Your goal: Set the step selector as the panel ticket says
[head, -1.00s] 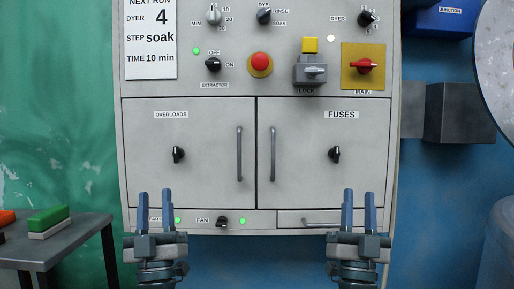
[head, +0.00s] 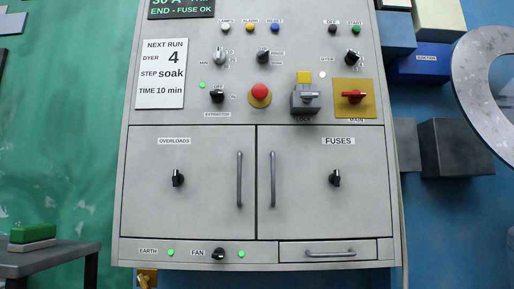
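The ticket (head: 160,74) on the panel's upper left reads NEXT RUN, DYER 4, STEP soak, TIME 10 min. The step selector (head: 263,57) is a small black knob in the upper middle of the panel, with small rinse and soak labels at its right. It is too small to tell surely where its pointer stands. Neither of my grippers is in the head view now.
Near the selector are the time knob (head: 219,56), dyer knob (head: 352,57), red push button (head: 260,92), grey lock (head: 305,100) and red main switch (head: 352,97). Two closed doors (head: 190,205) with handles are below. A dark table (head: 45,262) stands at lower left.

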